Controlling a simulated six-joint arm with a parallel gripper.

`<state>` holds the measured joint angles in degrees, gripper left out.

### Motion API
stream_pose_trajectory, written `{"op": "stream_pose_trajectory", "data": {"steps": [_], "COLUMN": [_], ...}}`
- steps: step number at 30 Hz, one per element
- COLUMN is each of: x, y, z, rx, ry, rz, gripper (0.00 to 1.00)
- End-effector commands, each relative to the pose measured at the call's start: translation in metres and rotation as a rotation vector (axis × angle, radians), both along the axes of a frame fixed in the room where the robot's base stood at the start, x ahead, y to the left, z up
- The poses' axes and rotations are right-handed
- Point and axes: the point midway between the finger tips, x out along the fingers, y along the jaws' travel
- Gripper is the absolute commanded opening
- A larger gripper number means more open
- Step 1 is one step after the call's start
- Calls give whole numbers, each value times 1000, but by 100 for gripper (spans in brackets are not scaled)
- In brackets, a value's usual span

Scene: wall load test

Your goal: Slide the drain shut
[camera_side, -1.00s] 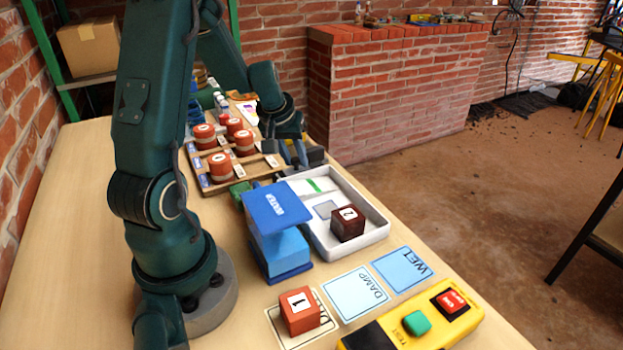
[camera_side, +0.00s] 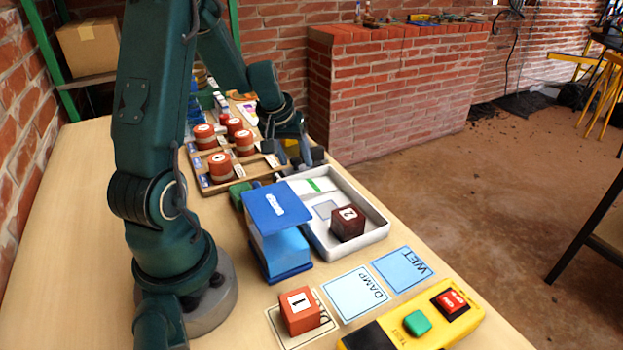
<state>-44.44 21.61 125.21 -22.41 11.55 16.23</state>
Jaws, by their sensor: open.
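A white tray (camera_side: 377,229) stands on the table right of the blue water tank (camera_side: 280,240). In its floor are a grey square (camera_side: 326,208) and a green strip (camera_side: 321,185); I cannot tell which part is the drain slide. A dark red cube marked 2 (camera_side: 347,223) sits in the tray. A green part (camera_side: 238,195) shows behind the tank, partly hidden by it. My gripper (camera_side: 297,158) is open above the far end of the tray, apart from the cube, with nothing seen between its fingers.
A wooden rack (camera_side: 217,186) with several orange weights stands behind. An orange cube marked 1 (camera_side: 300,309) rests on a card at the front. Damp (camera_side: 355,294) and wet (camera_side: 402,268) cards lie bare. A yellow test box (camera_side: 415,325) stands front right.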

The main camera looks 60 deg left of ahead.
Motion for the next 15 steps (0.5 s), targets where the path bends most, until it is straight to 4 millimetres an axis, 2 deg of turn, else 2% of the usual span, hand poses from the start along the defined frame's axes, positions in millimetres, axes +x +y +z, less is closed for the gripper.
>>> {"op": "stream_pose_trajectory", "data": {"steps": [15], "x": [1], "y": [1], "z": [38], "rx": [3], "ry": [-4], "rz": [-1], "gripper": [57]}}
